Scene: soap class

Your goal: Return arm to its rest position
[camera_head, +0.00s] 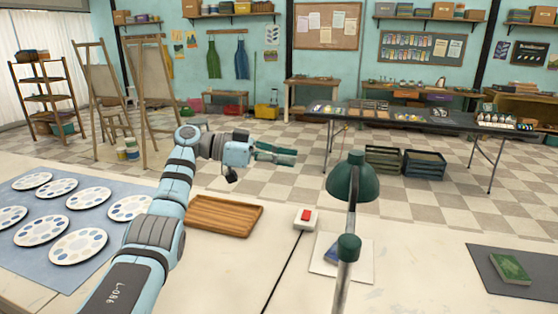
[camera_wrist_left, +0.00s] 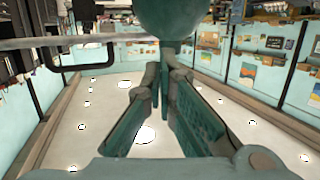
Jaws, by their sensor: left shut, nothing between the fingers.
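My left arm reaches in from the left over the table in the head view. Its gripper (camera_head: 286,153) is raised above the table's far edge, beyond the wooden tray, with its green fingers pointing right. The gripper is shut and empty. In the left wrist view its fingers (camera_wrist_left: 167,65) come together near the top middle, below a round green lamp shade. My right gripper is not in view.
A desk lamp with a green shade (camera_head: 352,180) stands to the right of my gripper. A wooden tray (camera_head: 222,229), red-button box (camera_head: 305,217), several white palettes (camera_head: 79,247) and a green block (camera_head: 510,267) are on the table. The table front between lamp and dark mat is clear.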

